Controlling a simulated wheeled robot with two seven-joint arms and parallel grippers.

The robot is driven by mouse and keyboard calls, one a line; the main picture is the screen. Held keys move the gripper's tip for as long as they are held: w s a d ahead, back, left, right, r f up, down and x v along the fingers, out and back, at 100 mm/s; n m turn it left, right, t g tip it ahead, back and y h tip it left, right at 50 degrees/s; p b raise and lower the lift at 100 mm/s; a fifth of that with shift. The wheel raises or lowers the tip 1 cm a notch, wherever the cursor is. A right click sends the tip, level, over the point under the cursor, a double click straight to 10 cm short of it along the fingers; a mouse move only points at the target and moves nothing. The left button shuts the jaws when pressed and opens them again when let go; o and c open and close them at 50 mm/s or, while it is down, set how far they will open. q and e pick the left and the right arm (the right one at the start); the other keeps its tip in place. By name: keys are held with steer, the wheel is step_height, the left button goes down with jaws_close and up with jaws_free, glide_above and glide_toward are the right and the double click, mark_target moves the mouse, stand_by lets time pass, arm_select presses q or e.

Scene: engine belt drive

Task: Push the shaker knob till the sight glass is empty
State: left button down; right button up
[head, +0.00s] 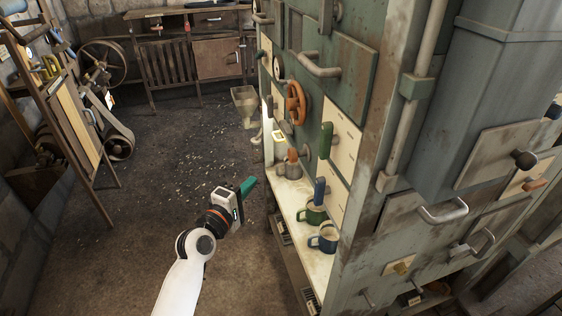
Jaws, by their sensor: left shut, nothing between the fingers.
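My left gripper (249,185) has teal fingertips that are shut with nothing between them. It hangs over the open floor, to the left of the tall green machine cabinet (381,106), apart from its shelf. A round black knob (525,160) sticks out from a plate on the cabinet's right face, far from my left gripper. I cannot tell whether it is the shaker knob. I cannot pick out the sight glass or its level. My right gripper is out of view.
An orange handwheel (296,103) and metal handles jut out. A wooden bench (190,55) stands at the back.

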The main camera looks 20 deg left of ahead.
mark_target(291, 159)
arm_select(q)
steer(key=w+d+p, duration=0.2)
steer(key=w+d, duration=0.3)
steer(key=w, duration=0.6)
steer(key=shift+w+d, duration=0.35)
steer(key=shift+d, duration=0.25)
steer(key=shift+w+d, duration=0.35)
steer(key=shift+d, duration=0.2)
steer(key=shift+r, duration=0.1)
